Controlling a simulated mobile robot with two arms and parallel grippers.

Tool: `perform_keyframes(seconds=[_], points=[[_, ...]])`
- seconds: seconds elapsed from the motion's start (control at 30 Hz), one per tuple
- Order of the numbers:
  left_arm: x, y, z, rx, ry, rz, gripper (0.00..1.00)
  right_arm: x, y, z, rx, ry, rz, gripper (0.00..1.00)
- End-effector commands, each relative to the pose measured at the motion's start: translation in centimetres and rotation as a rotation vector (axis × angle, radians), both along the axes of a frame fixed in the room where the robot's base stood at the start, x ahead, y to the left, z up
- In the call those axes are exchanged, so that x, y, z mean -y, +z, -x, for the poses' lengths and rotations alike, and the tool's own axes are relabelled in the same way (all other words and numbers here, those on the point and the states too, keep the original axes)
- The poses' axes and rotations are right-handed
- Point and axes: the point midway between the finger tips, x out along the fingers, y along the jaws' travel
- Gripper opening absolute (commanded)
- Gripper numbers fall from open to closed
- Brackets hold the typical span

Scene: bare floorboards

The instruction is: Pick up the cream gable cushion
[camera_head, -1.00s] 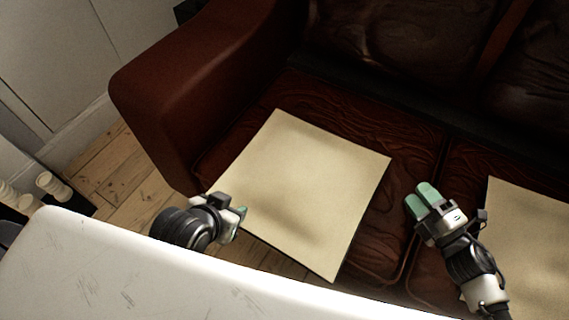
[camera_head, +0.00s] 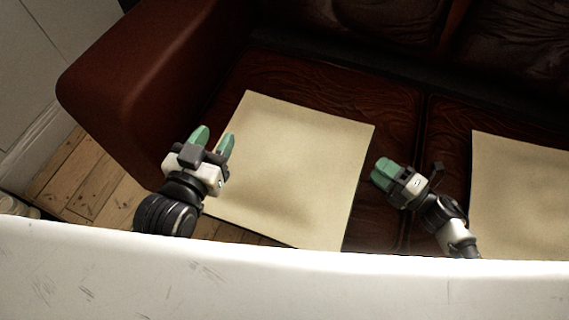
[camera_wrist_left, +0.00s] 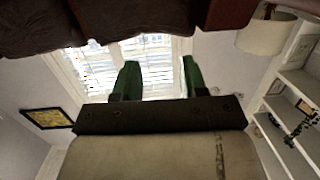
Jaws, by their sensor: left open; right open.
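A flat, square cream cushion (camera_head: 290,165) lies on the left seat of the brown leather sofa. A second, similar cream cushion (camera_head: 522,200) lies on the right seat, cut off by the picture's edge. I cannot tell from looks which one is the gable cushion. My left gripper (camera_head: 212,140) is open and empty at the left edge of the first cushion; its green fingers (camera_wrist_left: 157,78) are apart in the left wrist view, with nothing between them. My right gripper (camera_head: 382,172) is open, just right of the first cushion, over the bare leather between the two cushions.
The brown sofa's armrest (camera_head: 130,85) rises at the left, and its backrest (camera_head: 390,25) stands behind. Bare floorboards (camera_head: 90,180) show at lower left. The left wrist view faces a window (camera_wrist_left: 140,55), a lamp (camera_wrist_left: 265,36) and shelves (camera_wrist_left: 300,85).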

Motion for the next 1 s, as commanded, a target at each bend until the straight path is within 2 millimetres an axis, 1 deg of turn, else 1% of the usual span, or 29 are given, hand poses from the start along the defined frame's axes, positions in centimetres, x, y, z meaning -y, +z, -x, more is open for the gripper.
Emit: perform_keyframes(seconds=[0.03, 0.13, 0.2, 0.37, 0.6, 0.7, 0.8, 1.0], points=[[0.2, 0.3, -0.1, 0.041, -0.003, 0.011, 0.43, 0.0, -0.6, 0.0, -0.001, -0.001, -0.001, 0.45], [0.4, 1.2, -0.3, 0.105, -0.007, 0.027, 0.43, 0.0, -1.1, 0.0, 0.001, 0.000, -0.001, 0.45], [0.4, 1.6, -0.3, 0.124, -0.008, 0.032, 0.43, -0.7, -0.9, -0.6, 0.002, 0.001, -0.001, 0.45], [0.5, 1.9, -0.3, 0.155, -0.009, 0.040, 0.43, -1.5, -0.9, -1.2, 0.002, 0.001, -0.001, 0.45], [0.8, 3.6, -0.3, 0.290, -0.018, 0.075, 0.43, -4.6, -1.0, -3.6, 0.001, 0.001, -0.002, 0.45], [0.8, 4.2, -0.2, 0.336, -0.020, 0.087, 0.43, -5.5, -1.0, -4.3, 0.000, 0.000, -0.001, 0.45], [0.9, 4.5, -0.2, 0.357, -0.022, 0.093, 0.43, -5.9, -1.0, -4.5, -0.001, 0.000, 0.000, 0.45], [0.9, 4.6, -0.2, 0.360, -0.022, 0.094, 0.43, -6.0, -1.0, -4.6, -0.002, 0.000, 0.001, 0.45]])
